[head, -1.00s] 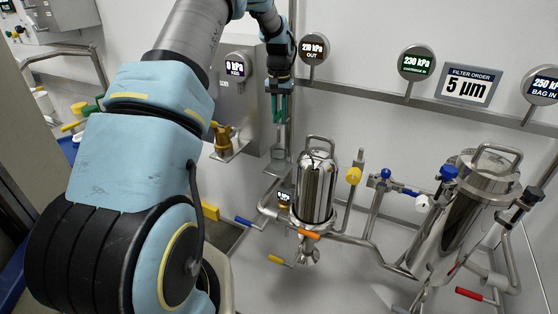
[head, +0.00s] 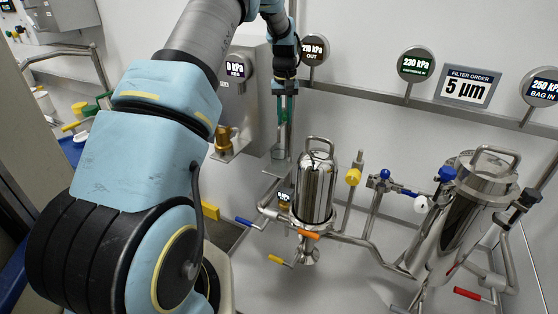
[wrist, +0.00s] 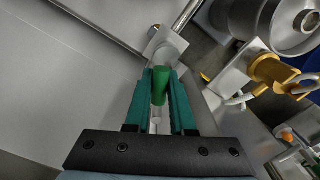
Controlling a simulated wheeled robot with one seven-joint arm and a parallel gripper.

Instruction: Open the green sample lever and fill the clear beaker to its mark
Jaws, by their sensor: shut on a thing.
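My gripper (head: 284,112) is in front of the back wall at the upper middle of the head view, pointing down. In the wrist view its two teal fingers (wrist: 161,72) are shut on the green sample lever (wrist: 160,92), one finger on each side of the handle. In the head view the fingers hide the lever.
A steel filter housing (head: 315,188) stands right of my gripper, with blue, orange and yellow valve handles around it. A brass fitting (head: 223,138) is close on the left. A larger tilted housing (head: 462,215) is at the right. Gauges line the wall rail.

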